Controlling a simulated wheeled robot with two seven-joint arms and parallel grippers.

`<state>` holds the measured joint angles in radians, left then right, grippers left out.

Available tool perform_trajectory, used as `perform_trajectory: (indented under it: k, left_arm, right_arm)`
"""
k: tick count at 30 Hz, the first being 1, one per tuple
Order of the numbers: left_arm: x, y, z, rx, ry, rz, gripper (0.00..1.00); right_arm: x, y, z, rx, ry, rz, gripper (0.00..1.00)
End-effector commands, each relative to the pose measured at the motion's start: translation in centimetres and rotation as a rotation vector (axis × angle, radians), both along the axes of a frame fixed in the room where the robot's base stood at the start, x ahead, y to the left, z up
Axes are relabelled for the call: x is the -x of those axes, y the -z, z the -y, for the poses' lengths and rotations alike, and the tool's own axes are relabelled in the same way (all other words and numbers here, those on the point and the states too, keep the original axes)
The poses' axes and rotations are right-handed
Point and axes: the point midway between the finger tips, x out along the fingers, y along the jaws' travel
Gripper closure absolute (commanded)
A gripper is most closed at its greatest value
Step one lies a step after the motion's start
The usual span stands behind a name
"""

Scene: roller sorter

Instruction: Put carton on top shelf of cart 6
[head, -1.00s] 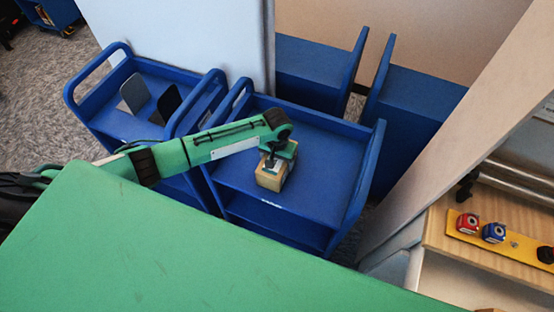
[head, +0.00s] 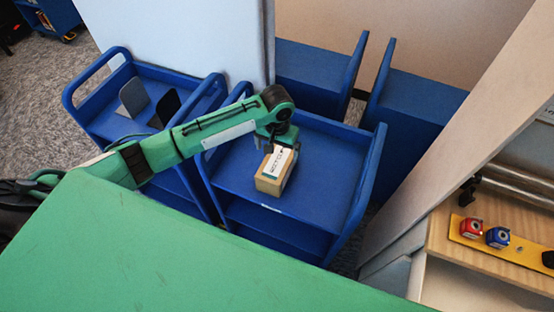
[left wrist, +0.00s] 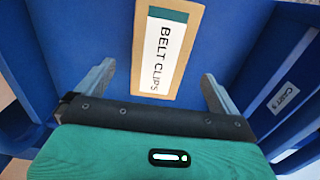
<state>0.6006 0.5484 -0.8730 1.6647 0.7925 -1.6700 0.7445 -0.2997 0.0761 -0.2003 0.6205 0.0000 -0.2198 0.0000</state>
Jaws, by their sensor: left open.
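The carton (head: 270,186) is a tan box with a white label on top. It sits on the top shelf of a blue cart (head: 325,165), near the shelf's front edge. In the left wrist view the carton (left wrist: 178,78) shows the label "BELT CLIPS". My left gripper (head: 273,143) is just above and behind the carton, open and apart from it. My right gripper is not in view.
Another blue cart (head: 100,112) stands to the left with two bookend-like plates on it. More blue carts (head: 415,100) stand behind. A wooden shelf (head: 450,250) with red and blue items is at right. The top shelf right of the carton is clear.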

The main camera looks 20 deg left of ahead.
Motion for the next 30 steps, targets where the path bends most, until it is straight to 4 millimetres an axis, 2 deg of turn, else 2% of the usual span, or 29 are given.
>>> perform_trajectory:
  k: [3, 9, 25, 30]
  left_arm:
    - [0.0, -1.7, 0.1, 0.002, 0.0, 0.001, 0.01]
    - [0.0, -3.0, 0.0, 0.0, 0.0, 0.0, 0.01]
    - [0.1, -3.0, 0.1, 0.001, 0.001, -0.001, 0.01]
    - [1.7, -2.1, 1.6, 0.033, 0.046, 0.011, 0.01]
  right_arm:
    - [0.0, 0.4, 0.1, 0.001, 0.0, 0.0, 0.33]
    - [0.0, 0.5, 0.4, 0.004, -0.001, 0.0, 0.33]
    - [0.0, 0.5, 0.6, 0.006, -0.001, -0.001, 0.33]
    - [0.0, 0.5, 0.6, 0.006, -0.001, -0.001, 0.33]
